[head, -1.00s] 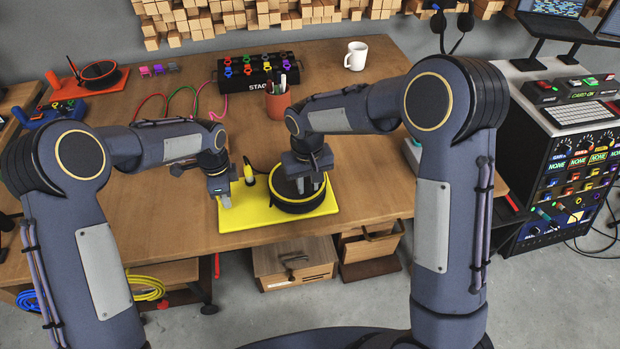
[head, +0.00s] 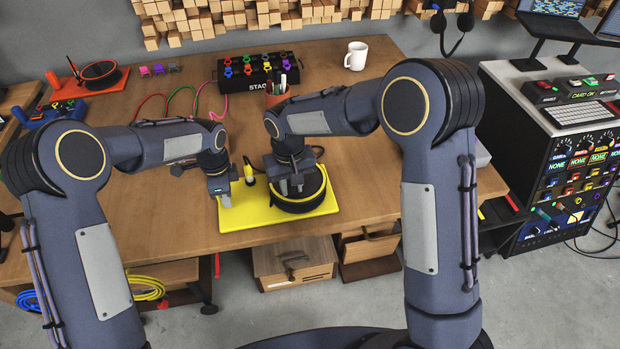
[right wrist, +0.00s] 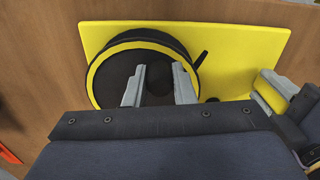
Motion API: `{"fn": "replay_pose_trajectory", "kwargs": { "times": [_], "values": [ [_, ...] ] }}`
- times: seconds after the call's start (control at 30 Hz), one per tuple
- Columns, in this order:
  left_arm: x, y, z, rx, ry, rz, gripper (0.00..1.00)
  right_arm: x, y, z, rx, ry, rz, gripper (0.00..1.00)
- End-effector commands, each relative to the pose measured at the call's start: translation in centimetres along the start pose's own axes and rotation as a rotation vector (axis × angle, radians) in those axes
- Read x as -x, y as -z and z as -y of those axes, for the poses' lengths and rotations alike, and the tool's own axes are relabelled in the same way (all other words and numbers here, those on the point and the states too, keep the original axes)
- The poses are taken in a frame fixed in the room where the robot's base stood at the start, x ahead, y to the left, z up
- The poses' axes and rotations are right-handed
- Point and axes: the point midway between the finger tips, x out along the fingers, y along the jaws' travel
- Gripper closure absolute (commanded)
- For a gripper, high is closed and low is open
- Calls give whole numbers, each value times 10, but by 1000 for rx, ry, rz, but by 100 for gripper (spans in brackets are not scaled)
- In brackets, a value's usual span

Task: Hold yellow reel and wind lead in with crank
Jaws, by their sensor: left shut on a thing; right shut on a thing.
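The yellow reel has a flat yellow base (head: 240,222) on the table's front edge and a black drum (head: 313,188) with a yellow ring; both also show in the right wrist view (right wrist: 250,38). My left gripper (head: 223,198) is shut on the base's left end. My right gripper (head: 291,190) is over the drum's left part, shut on the crank, its fingers (right wrist: 160,88) apart around something dark. The crank itself is hard to make out, black on black.
A pen cup (head: 277,103), a black stage box (head: 240,72) with coloured cables and a white mug (head: 356,56) stand further back. An orange reel (head: 98,76) is at the back left.

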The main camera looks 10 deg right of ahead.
Motion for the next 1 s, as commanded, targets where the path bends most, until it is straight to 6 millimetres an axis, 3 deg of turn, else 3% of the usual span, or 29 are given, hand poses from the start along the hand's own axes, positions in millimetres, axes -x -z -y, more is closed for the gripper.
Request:
{"fn": "replay_pose_trajectory", "kwargs": {
  "times": [0.47,1.0],
  "values": [
    [0,1,-1,-5,-3,-1,100,1,6,10,1,3,-7,99],
    [0,1,-1,-6,-3,-1,100,2,28,23,0,2,-6,99]
  ]
}}
